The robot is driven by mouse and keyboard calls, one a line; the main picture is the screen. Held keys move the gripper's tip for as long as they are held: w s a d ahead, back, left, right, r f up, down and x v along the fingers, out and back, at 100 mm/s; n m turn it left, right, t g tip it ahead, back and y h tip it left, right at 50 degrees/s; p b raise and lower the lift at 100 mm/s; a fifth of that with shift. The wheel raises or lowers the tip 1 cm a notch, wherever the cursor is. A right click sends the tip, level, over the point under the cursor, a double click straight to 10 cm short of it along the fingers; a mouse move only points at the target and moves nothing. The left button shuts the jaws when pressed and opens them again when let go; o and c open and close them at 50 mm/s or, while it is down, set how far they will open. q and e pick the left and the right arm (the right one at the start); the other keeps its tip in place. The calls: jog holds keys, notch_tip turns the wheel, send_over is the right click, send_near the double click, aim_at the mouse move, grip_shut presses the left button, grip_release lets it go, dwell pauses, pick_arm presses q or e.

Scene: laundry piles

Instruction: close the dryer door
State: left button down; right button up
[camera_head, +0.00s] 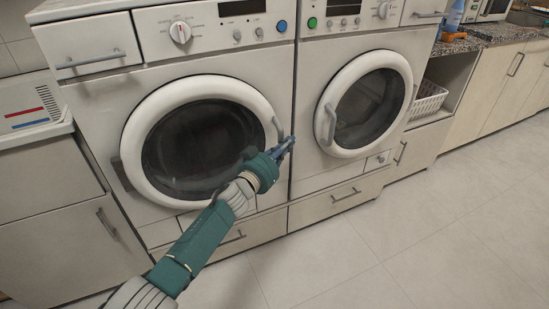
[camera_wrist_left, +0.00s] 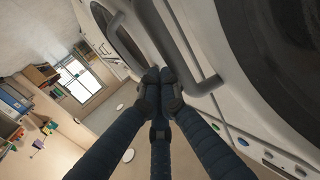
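Two white front-loading machines stand side by side; I cannot tell from markings which is the dryer. The left machine's round door (camera_head: 144,118) has a white rim, dark glass and a handle (camera_head: 279,129) at its right edge. The right machine's round door (camera_head: 331,84) has its handle (camera_head: 331,124) on the left. Both doors look shut or nearly so. My left gripper (camera_head: 286,147) is by the left door's handle, near the gap between machines. In the left wrist view its dark fingers (camera_wrist_left: 161,82) are together, beside a grey handle (camera_wrist_left: 192,62); contact is unclear. My right gripper is not in view.
Drawers (camera_head: 338,198) run below the machines. A grey cabinet (camera_head: 62,247) stands at the left. A white basket (camera_head: 428,98) sits in a shelf at the right, next to a counter (camera_head: 492,33). The tiled floor (camera_head: 430,250) in front is clear.

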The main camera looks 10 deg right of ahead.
pick_arm(q)
jog(key=v, duration=1.1)
jog(key=s+a+f+n+g+y, duration=0.1)
jog(key=s+a+f+n+y, duration=0.3)
jog(key=a+f, duration=0.7)
jog(key=s+a+f+n+y, duration=0.2)
jog(key=s+a+f+y, duration=0.4)
jog(key=f, duration=0.9)
jog(key=s+a+f+n+g+y, duration=0.15)
jog(key=s+a+f+g, duration=0.25)
jog(key=s+a+f, duration=0.65)
jog(key=s+a+f+g+y+p, duration=0.1)
jog(key=s+a+f+g, duration=0.2)
jog(key=s, duration=0.7)
jog(key=s+a+f+g+y+p, duration=0.1)
jog(key=s+a+f+g, duration=0.2)
jog(key=s, duration=0.7)
jog(key=s+a+r+p, duration=0.3)
jog(key=s+r+p, duration=1.2)
jog(key=p, duration=1.6)
jog(key=s, duration=0.2)
jog(key=shift+s, duration=0.25)
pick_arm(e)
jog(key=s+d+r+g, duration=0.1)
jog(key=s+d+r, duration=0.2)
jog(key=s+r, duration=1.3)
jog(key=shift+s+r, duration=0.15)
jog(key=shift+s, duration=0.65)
